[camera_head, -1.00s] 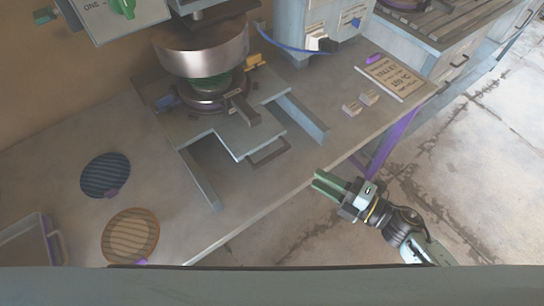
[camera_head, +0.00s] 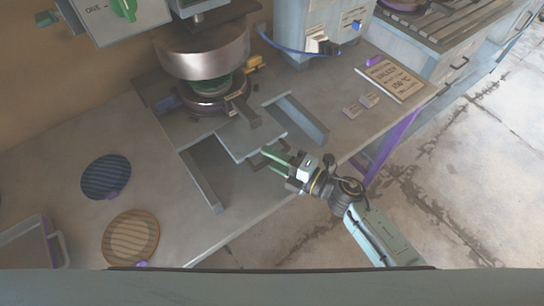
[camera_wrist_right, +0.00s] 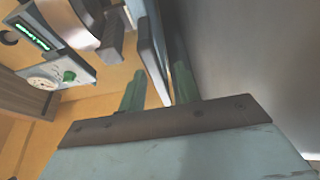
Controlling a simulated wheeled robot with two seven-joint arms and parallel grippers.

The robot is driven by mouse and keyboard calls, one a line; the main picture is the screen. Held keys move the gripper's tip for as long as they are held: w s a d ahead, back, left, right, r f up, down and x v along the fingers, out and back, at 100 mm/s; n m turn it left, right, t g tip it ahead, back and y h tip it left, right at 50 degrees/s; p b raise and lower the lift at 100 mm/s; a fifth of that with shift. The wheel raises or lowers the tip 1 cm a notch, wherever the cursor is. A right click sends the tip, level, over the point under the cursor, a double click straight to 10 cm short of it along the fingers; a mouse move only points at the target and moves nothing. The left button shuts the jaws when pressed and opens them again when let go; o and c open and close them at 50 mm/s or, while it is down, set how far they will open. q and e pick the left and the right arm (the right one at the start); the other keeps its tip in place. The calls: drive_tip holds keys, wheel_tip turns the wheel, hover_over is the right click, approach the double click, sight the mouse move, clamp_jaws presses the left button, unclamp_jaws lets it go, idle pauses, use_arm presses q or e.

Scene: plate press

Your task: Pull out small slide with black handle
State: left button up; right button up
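The small slide (camera_head: 250,135) is a pale grey plate lying between two grey rails under the round press. Its dark handle is at the front edge, partly covered by my right gripper (camera_head: 274,160). The green fingers of my right gripper are apart and reach in at the handle. In the right wrist view, a bar with a dark edge (camera_wrist_right: 153,55) lies between the two fingers (camera_wrist_right: 157,88), with a gap visible on its left. Contact cannot be told. My left gripper is out of view.
The round metal press (camera_head: 205,55) stands behind the slide. Rails (camera_head: 300,120) flank the slide. A dark round disc (camera_head: 106,177) and a tan one (camera_head: 131,238) lie at left. A sign board (camera_head: 392,78) lies at right. Open floor is beyond the table's front edge.

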drive_tip(key=shift+a, duration=0.1)
clamp_jaws()
idle(0.4)
